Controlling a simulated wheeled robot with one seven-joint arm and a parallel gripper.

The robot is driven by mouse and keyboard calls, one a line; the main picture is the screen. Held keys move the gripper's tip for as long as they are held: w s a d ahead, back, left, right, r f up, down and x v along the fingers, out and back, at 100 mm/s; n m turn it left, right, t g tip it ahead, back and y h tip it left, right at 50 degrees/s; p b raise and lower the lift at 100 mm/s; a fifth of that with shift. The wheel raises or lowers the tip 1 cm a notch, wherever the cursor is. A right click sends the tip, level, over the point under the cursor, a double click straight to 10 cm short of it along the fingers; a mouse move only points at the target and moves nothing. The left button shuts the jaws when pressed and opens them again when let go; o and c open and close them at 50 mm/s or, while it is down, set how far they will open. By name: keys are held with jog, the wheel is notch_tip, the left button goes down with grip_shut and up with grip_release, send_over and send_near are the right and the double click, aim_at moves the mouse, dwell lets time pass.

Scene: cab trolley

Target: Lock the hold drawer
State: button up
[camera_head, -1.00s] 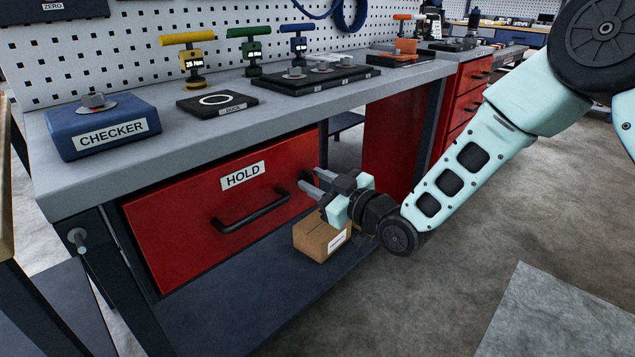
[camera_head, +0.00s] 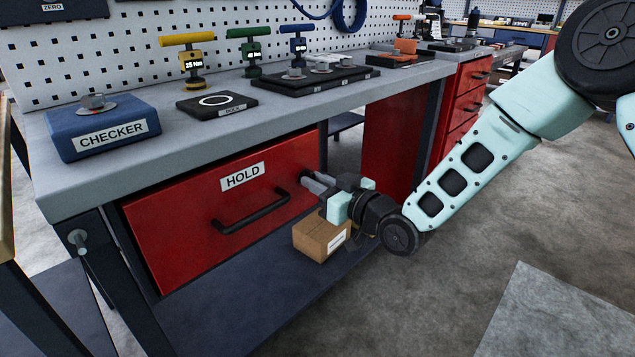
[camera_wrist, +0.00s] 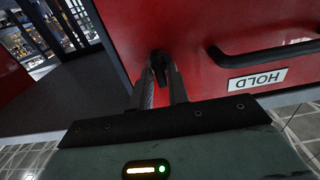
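The red hold drawer (camera_head: 170,235) is closed flush in the bench, with a HOLD label (camera_head: 242,177) and a black bar handle (camera_head: 250,212). In the wrist view the label (camera_wrist: 257,81) appears upside down. My gripper (camera_head: 312,184) is at the drawer's upper right corner. In the wrist view its two fingers (camera_wrist: 161,80) reach to the drawer front, on either side of a small black lock knob (camera_wrist: 159,62), and appear closed on it. The fingertips partly hide the knob, so its exact angle is unclear.
A cardboard box (camera_head: 321,238) stands on the lower shelf just under my gripper. The bench top above holds a blue CHECKER block (camera_head: 85,140), a dock plate (camera_head: 205,108) and several coloured T-handled tools. The floor to the right is open.

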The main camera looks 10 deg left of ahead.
jog(key=shift+o, duration=0.9)
jog(key=p+v, duration=0.1)
jog(key=v, duration=1.6)
jog(key=shift+s+d, duration=0.2)
jog(key=shift+a, duration=0.1)
